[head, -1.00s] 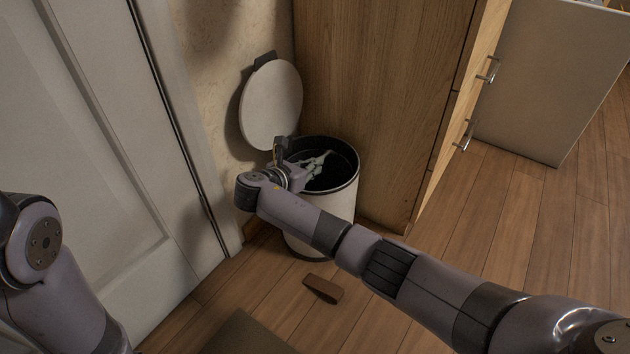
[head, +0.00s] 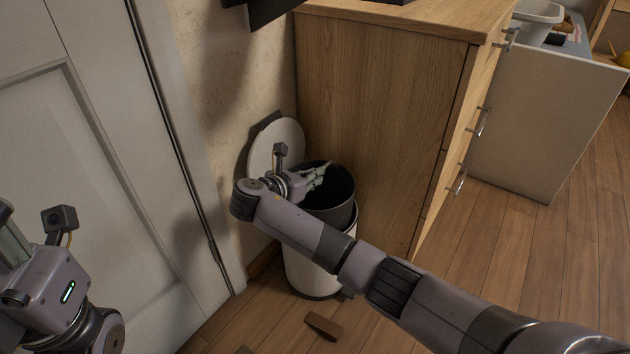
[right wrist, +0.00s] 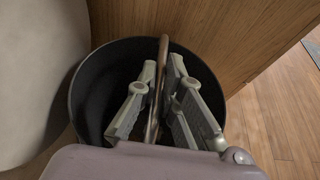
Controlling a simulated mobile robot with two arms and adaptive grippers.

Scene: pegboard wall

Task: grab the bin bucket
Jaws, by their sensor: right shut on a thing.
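The black inner bin bucket (head: 340,214) is raised partly out of the white outer bin (head: 318,272), which stands on the floor against the wooden cabinet. My right gripper (head: 318,176) is at the bucket's mouth. In the right wrist view, its fingers (right wrist: 157,97) are shut on the thin brownish handle (right wrist: 163,52) crossing the black bucket (right wrist: 92,80). The round whitish lid (head: 276,143) stands open behind the bucket. My left gripper (head: 12,240) shows only partly at the left edge, away from the bin; its fingertips are cut off.
A wooden cabinet (head: 380,120) stands close on the right of the bin. A white door (head: 90,170) is on the left. A small brown wedge (head: 323,326) lies on the floor in front. The floor at the right is clear.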

